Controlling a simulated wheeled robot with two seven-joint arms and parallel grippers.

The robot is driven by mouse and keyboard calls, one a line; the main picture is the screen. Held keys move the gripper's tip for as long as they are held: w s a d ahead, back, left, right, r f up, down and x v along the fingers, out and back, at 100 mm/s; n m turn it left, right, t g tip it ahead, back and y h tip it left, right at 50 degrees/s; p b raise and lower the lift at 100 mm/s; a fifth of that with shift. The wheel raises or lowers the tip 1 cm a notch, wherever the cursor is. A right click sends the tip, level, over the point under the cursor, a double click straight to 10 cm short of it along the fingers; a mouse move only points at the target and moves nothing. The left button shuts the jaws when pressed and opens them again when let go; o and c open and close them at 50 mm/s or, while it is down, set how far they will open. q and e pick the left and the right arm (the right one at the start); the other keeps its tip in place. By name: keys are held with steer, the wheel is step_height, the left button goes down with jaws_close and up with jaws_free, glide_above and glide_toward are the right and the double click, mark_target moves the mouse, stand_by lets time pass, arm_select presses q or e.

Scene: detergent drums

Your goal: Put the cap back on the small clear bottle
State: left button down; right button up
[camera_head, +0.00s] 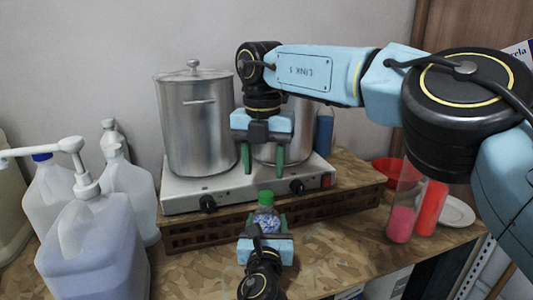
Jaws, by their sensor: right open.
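The small clear bottle (267,221) stands upright in front of the hot plate, with a blue and white label or contents. A green cap (266,197) sits on top of its neck; whether it is tight cannot be told. My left gripper (266,223) comes from the bottom of the picture, with a finger on each side of the bottle, shut on its body. My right gripper (263,168) points down above the bottle and appears slightly behind it. Its green fingers are apart, with nothing between them. The bottle's lower part is hidden by the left gripper.
A hot plate (185,190) with two steel pots (195,125) stands behind on a brown slatted stand (200,236). Several jugs, some with pumps (95,240), crowd the left. Pink and red cylinders (402,215), a red bowl (389,168) and a white plate (458,211) are right.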

steer(key=n, duration=0.3)
steer(key=shift+r+n, duration=0.1)
steer(key=shift+n, duration=0.3)
steer(key=n, duration=0.5)
steer(key=shift+r+n, duration=0.1)
steer(key=shift+n, duration=0.2)
steer(key=n, duration=0.3)
steer(key=shift+r+n, duration=0.15)
steer(key=shift+n, duration=0.15)
steer(key=n, duration=0.5)
steer(key=shift+r, duration=0.15)
steer(key=n, duration=0.6)
steer(key=shift+d+r, duration=0.1)
steer(key=shift+r, duration=0.05)
steer(key=n, duration=0.3)
steer(key=shift+n, duration=0.3)
steer(key=n, duration=0.5)
steer(key=shift+d+r, duration=0.15)
steer(key=shift+r, duration=0.05)
steer(key=n, duration=0.5)
steer(key=shift+r, duration=0.15)
